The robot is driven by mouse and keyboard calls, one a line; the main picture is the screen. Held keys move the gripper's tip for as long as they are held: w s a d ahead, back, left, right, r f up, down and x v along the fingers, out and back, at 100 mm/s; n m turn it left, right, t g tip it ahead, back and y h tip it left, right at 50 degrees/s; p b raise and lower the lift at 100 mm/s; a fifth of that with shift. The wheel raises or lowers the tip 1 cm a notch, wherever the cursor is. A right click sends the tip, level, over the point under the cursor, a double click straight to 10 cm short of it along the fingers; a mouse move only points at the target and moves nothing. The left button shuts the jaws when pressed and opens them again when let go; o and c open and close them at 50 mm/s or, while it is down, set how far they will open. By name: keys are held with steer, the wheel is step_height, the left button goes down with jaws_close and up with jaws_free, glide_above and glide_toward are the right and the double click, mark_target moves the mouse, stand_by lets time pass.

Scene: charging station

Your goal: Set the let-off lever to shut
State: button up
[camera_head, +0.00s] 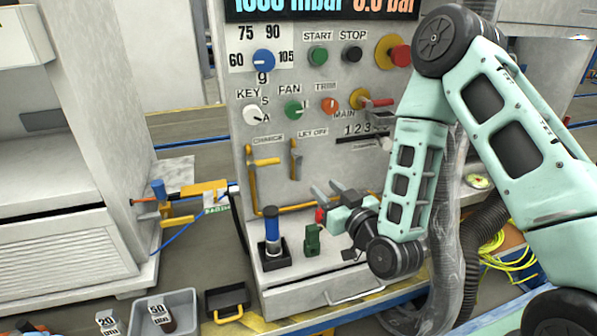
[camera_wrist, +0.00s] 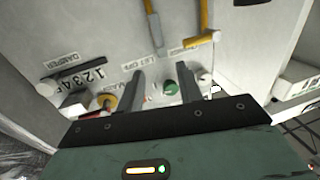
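The let-off lever (camera_head: 295,160) is a slim yellow and grey handle on the front of the grey panel, under the LET OFF label (camera_head: 313,132). It hangs about straight down in the head view. In the wrist view, which shows the panel turned over, the lever (camera_wrist: 152,22) runs up to the top edge, so its end is cut off. My gripper (camera_head: 327,189) is open and empty, below and right of the lever in the head view. In the wrist view the two fingers (camera_wrist: 160,70) stand apart, with nothing between them but the panel behind.
The yellow charge lever (camera_head: 252,180) is just left of the let-off lever. The damper slider (camera_head: 377,138) and several knobs surround the area.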

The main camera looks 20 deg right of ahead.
mark_target(300, 163)
steer(key=w, duration=0.4)
steer(key=w+a, duration=0.1)
steer(key=w, duration=0.3)
steer(key=w+a, duration=0.1)
steer(key=w, duration=0.3)
steer(key=shift+w+a, duration=0.15)
steer(key=shift+a, duration=0.05)
steer(key=shift+w+a, duration=0.15)
steer(key=shift+w, duration=0.65)
jaws_close()
steer(key=shift+r, duration=0.1)
